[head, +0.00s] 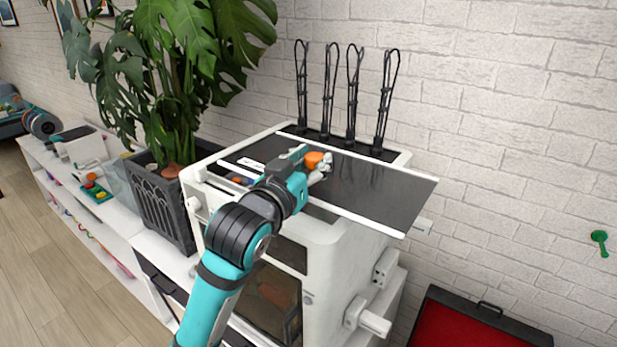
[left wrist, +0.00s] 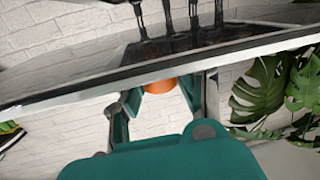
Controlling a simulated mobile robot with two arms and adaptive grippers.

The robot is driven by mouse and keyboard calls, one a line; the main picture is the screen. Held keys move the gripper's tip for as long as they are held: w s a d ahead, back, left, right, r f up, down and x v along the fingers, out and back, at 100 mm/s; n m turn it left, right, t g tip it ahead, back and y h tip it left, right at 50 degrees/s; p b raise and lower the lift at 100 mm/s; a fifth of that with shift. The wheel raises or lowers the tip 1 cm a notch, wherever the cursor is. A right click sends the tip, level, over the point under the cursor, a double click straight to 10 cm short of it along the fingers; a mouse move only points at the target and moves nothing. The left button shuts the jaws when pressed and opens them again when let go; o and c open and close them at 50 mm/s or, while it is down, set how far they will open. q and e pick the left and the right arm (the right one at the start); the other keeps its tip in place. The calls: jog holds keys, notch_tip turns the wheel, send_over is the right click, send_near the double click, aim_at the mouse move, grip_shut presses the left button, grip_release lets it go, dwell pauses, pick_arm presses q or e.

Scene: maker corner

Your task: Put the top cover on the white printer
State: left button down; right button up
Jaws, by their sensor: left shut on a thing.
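The white printer (head: 322,244) stands on a low white cabinet against the brick wall. The top cover (head: 385,187) is a dark, see-through panel with white edge strips and an orange knob (head: 314,160). My left gripper (head: 320,167) is shut on the knob. The cover lies across the printer's top, offset to the right, with its right end jutting out past the printer. At the left, part of the printer's top opening shows uncovered. In the left wrist view the cover (left wrist: 60,92) spans the picture, with the orange knob (left wrist: 160,87) between my fingers. My right gripper is not in view.
Several black cable loops (head: 328,95) rise behind the printer's top. A large leafy plant in a dark pot (head: 160,205) stands close to the printer's left. A red-lined open case (head: 465,325) lies at lower right. The wall is close behind.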

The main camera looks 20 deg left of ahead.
aim_at(312, 187)
pick_arm(q)
jog(key=shift+f, duration=0.35)
jog(key=f, duration=0.1)
jog(key=w+f, duration=0.1)
jog(key=f, duration=0.1)
jog(key=shift+d, duration=0.15)
jog(key=shift+s+f+p, duration=0.2)
jog(key=shift+f+p, duration=0.15)
jog(key=shift+f, duration=0.3)
jog(key=shift+w+f, duration=0.1)
jog(key=shift+f, duration=0.05)
jog(key=c, duration=1.2)
grip_release()
jog(key=shift+o, duration=1.5)
jog(key=shift+s, duration=0.3)
jog(key=s+b, duration=0.1)
jog(key=s, duration=0.1)
jog(key=s+a+b, duration=0.1)
jog(key=s, duration=0.5)
jog(key=shift+s+a+b, duration=0.15)
jog(key=shift+a+b, duration=0.25)
jog(key=s+p, duration=0.1)
jog(key=p, duration=0.3)
jog(key=s+p, duration=0.2)
jog(key=p, duration=0.2)
jog(key=shift+a, duration=0.3)
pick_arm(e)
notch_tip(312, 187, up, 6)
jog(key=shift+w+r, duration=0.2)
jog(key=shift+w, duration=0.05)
